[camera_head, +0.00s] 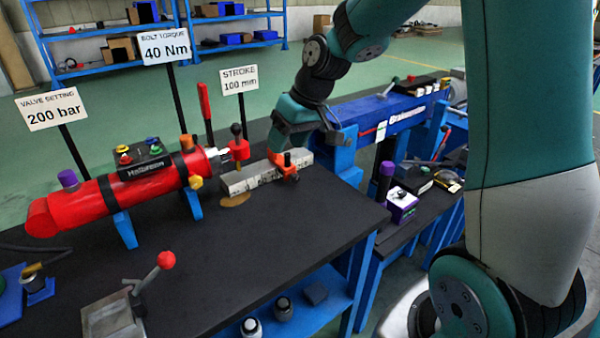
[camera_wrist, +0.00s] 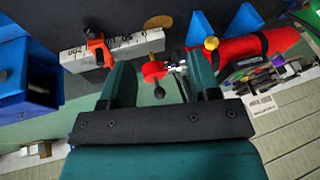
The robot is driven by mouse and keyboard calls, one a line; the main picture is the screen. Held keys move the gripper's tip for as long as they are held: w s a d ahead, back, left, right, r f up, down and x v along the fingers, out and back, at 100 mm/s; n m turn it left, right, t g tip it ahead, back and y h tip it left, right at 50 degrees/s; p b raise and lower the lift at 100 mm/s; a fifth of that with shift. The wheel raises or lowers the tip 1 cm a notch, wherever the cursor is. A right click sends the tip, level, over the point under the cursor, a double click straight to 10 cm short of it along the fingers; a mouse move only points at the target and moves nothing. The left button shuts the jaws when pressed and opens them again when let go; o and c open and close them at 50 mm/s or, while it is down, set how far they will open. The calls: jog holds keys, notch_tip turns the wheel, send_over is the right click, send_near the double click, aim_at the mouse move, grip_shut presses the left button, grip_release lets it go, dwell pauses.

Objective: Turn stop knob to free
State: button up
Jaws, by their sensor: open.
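An orange stop (camera_head: 282,166) with a small black knob (camera_head: 287,158) sits on a pale scale bar (camera_head: 238,182). In the wrist view the orange stop (camera_wrist: 98,48) is on the bar (camera_wrist: 128,45), outside the left finger. My gripper (camera_wrist: 160,78) is open and empty, above the bench. Between its fingers in that view is the red rod end (camera_wrist: 153,69) with a dark ball on a pin; I see no contact. The rod end (camera_head: 240,150) joins the red cylinder (camera_head: 135,189). In the head view my arm partly hides the fingers.
A red lever (camera_head: 205,105) and sign posts stand behind the cylinder. A lever with a red ball (camera_head: 166,260) rises from a metal block at the front. A blue beam (camera_head: 400,112) lies to the right. The black bench top (camera_head: 250,255) is clear in front.

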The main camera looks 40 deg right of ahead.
jog(key=m+t+h, duration=0.1)
jog(key=m, duration=0.1)
send_near(297, 177)
jog(key=p+x, duration=0.2)
jog(key=x, duration=0.7)
jog(key=shift+w+f, duration=0.15)
jog(key=shift+f, duration=0.15)
jog(key=shift+a, duration=0.1)
jog(key=c, duration=0.9)
